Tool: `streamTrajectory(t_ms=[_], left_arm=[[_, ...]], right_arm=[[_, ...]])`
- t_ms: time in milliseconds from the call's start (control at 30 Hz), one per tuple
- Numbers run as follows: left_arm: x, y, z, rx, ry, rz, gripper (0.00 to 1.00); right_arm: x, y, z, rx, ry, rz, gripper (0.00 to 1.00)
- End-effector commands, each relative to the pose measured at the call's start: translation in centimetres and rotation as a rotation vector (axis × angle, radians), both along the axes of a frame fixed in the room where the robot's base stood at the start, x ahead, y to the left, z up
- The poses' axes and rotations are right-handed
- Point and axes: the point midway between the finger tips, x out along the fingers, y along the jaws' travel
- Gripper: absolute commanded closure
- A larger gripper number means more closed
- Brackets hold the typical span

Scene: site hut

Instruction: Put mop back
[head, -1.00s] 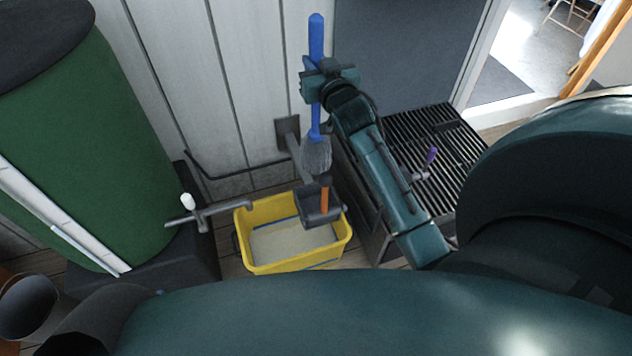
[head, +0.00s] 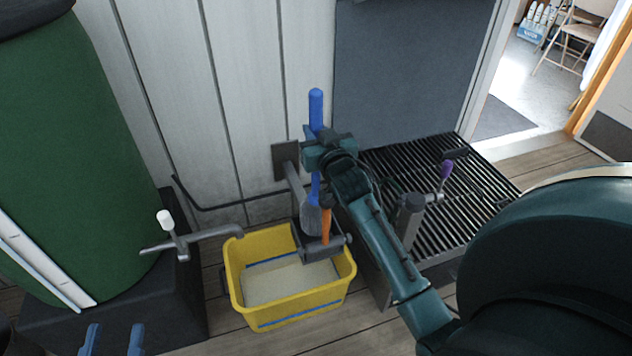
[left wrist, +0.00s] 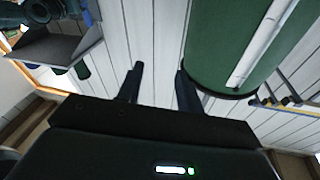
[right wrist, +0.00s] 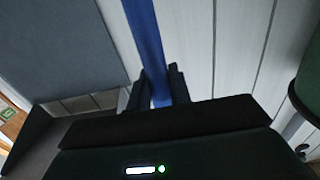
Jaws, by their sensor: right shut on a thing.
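The mop has a blue handle (head: 316,108) and a grey head (head: 311,219). My right gripper (head: 318,150) is shut on the handle and holds the mop nearly upright; the handle also passes between its fingers in the right wrist view (right wrist: 150,55). The mop head is low, at the dark open box (head: 322,252) over the back right of the yellow bucket (head: 290,317). I cannot tell whether it touches the box. An orange handle (head: 326,225) stands beside the head. My left gripper (head: 112,340) is open and empty at the lower left.
A grey wall bracket (head: 287,155) reaches out towards the box. A green barrel (head: 75,150) with a tap (head: 180,243) stands left. Floorboards in front of the bucket are clear.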

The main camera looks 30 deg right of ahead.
Motion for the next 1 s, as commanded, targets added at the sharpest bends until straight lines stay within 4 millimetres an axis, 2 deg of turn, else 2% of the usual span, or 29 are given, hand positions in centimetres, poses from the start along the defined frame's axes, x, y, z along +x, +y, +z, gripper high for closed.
streamTrajectory(t_ms=[33,233,467,600,867,900,1000], left_arm=[[0.1,-0.1,-0.3,-0.012,-0.003,-0.003,0.64],[0.2,-0.2,-0.3,-0.038,-0.003,-0.011,0.64],[0.3,-0.5,-0.4,-0.087,-0.005,-0.029,0.64],[0.3,-0.6,0.1,-0.095,-0.007,-0.032,0.64],[0.3,-0.6,0.0,-0.096,-0.007,-0.033,0.64],[0.3,-0.6,0.0,-0.097,-0.006,-0.033,0.64],[0.3,-0.6,0.0,-0.097,-0.006,-0.033,0.64]], right_arm=[[0.0,0.0,-1.1,0.0,-0.003,0.0,1.0],[0.0,0.0,-2.9,0.001,-0.005,0.0,1.0],[0.0,0.0,-6.6,0.0,-0.004,0.0,1.0],[0.0,0.0,-6.6,-0.001,-0.007,0.0,1.0],[0.0,0.0,-6.9,0.0,-0.006,0.001,1.0],[0.0,0.0,-7.0,0.001,-0.002,0.0,0.78],[0.0,0.0,-7.0,0.001,-0.001,0.0,0.69]])
